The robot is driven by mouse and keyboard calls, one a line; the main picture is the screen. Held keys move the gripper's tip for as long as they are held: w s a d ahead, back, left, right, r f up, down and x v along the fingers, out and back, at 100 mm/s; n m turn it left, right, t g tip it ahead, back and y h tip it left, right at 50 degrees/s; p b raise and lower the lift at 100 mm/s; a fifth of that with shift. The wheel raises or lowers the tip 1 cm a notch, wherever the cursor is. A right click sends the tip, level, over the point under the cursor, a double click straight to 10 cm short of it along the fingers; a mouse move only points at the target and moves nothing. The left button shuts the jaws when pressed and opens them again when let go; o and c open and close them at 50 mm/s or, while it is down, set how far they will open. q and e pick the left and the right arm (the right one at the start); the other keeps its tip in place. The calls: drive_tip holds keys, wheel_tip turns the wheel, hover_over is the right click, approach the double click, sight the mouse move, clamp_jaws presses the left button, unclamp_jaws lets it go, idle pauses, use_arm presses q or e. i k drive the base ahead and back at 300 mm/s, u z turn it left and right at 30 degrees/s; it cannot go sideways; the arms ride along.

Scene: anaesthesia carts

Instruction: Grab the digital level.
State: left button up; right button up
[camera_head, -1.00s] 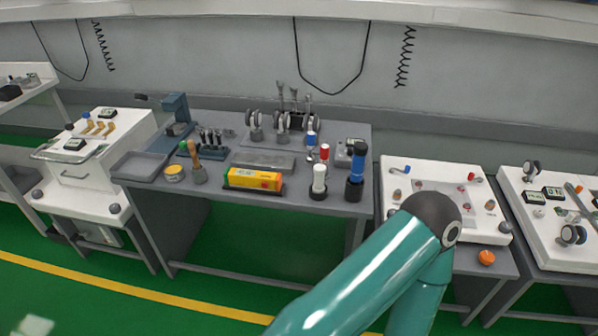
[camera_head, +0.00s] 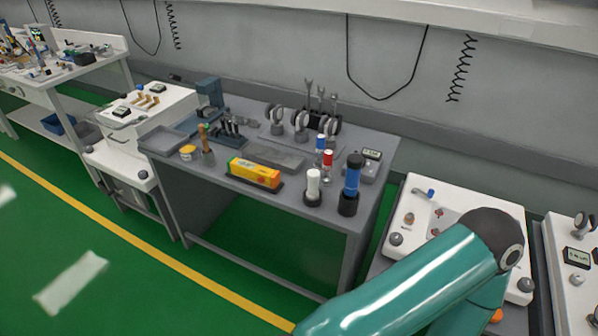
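A yellow, bar-shaped device with an orange-red end (camera_head: 254,173), which looks like the digital level, lies near the front edge of the grey workbench (camera_head: 270,207). It seems to rest on a dark base. A small greenish patch, perhaps a display, shows at its left end. It is unobstructed from the front. A teal arm of mine with a dark joint cap crosses the lower right, well apart from the device. Neither gripper is in view, so nothing shows of what they hold.
A white bottle (camera_head: 313,187) and a blue-and-black cylinder (camera_head: 350,184) stand right of the device. A yellow tin (camera_head: 188,152) and a wooden-handled tool (camera_head: 204,145) stand left. White carts flank the bench (camera_head: 140,115). Green floor (camera_head: 110,255) is free in front at left.

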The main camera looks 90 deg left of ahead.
sight(247, 170)
drive_tip(key=z, duration=0.3)
drive_tip(key=i, duration=0.2)
drive_tip(key=u, duration=2.5)
drive_tip(key=i, duration=0.15)
drive_tip(key=u, duration=1.4)
drive_tip(key=k, duration=0.5)
drive_tip(key=u, duration=0.4)
drive_tip(key=i, duration=1.5)
drive_tip(key=z, duration=0.45)
